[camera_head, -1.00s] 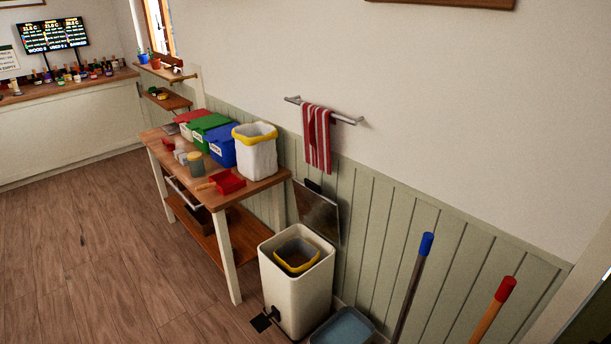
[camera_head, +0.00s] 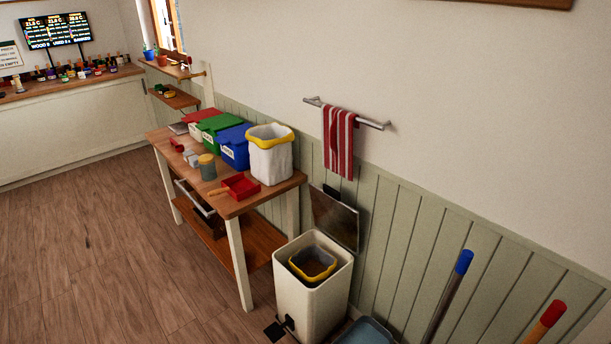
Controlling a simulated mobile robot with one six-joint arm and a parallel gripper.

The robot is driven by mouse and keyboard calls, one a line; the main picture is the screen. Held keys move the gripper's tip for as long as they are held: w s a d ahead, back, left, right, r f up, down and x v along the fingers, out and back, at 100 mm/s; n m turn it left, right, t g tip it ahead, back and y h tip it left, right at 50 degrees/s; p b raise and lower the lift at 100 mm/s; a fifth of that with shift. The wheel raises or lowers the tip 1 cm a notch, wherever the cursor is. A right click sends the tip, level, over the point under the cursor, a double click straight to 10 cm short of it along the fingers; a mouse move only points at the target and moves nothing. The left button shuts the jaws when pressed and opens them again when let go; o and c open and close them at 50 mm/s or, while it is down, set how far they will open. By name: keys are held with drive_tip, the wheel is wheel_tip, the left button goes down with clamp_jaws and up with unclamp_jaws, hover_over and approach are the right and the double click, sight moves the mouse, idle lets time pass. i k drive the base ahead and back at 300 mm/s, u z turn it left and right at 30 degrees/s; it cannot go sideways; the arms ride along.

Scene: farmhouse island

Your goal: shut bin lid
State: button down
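The white pedal bin (camera_head: 309,306) stands on the floor beside the wall, right of the wooden bench. Its lid (camera_head: 335,218) is a dark, flat panel standing upright at the back of the bin, against the green wall panelling, so the bin is open. Inside the bin sits a bucket or liner with a yellow rim (camera_head: 312,263). A dark pedal (camera_head: 275,330) shows at the bin's foot. My gripper is not in view.
The bench (camera_head: 236,207) holds a white-lined container (camera_head: 270,160), coloured boxes and a red dustpan (camera_head: 241,186). A blue-grey tub (camera_head: 367,332) and two handles, blue-tipped (camera_head: 463,262) and red-tipped (camera_head: 552,313), stand right of the bin. The wooden floor at left is clear.

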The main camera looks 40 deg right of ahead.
sight(338, 220)
drive_tip(key=u, duration=0.1)
drive_tip(key=i, duration=0.9)
drive_tip(key=u, duration=0.5)
